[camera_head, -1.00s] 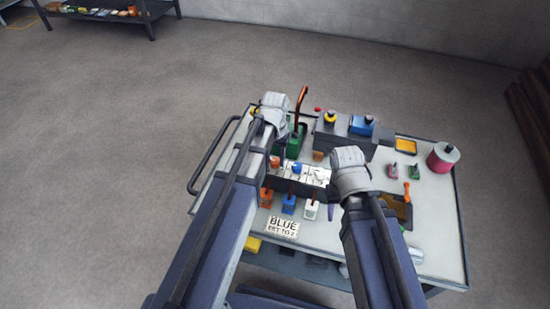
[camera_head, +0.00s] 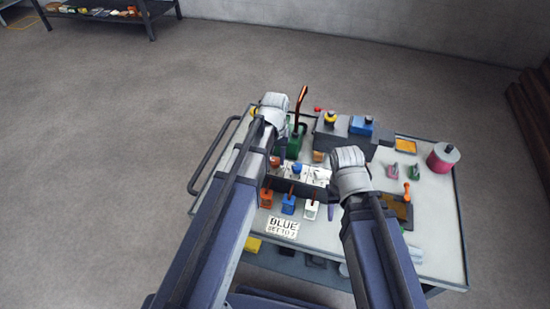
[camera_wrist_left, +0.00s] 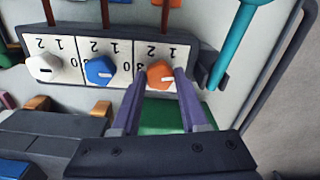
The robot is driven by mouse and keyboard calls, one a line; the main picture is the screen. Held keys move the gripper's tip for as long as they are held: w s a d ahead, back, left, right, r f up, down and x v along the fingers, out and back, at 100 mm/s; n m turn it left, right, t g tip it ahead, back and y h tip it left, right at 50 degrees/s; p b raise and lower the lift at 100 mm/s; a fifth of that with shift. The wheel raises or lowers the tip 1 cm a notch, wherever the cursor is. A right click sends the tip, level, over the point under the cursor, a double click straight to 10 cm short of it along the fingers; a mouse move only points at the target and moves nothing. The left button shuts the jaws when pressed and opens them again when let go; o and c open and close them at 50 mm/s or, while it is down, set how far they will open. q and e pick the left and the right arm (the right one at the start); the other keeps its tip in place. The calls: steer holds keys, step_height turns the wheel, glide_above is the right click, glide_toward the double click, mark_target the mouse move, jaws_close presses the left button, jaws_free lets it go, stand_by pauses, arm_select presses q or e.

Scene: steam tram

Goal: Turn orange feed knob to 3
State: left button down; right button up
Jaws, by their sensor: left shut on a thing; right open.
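The orange feed knob (camera_wrist_left: 161,75) sits on a white dial plate at the right end of the row in the left wrist view, where the numbers appear upside down. It also shows in the head view (camera_head: 274,161) at the left end. My left gripper (camera_wrist_left: 155,82) has its two purple fingers on either side of this knob, shut on it. The knob's white mark is tilted; the fingers hide part of its dial. The blue knob (camera_wrist_left: 99,70) and white knob (camera_wrist_left: 44,68) sit beside it, untouched. My right gripper (camera_head: 332,212) is open above the cart, partly hidden by its arm.
Orange, blue and white levers (camera_head: 289,203) stand in front of the knob panel. A sign (camera_head: 282,227) on the cart begins with BLUE. A pink cylinder (camera_head: 443,158) is at the right.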

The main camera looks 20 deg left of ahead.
arm_select(q)
steer(key=n, duration=0.4)
steer(key=shift+n, duration=0.3)
steer(key=n, duration=0.3)
steer(key=shift+n, duration=0.3)
steer(key=n, duration=0.4)
steer(key=shift+n, duration=0.3)
steer(key=n, duration=0.3)
steer(key=shift+n, duration=0.3)
steer(key=n, duration=1.2)
steer(key=shift+n, duration=1.8)
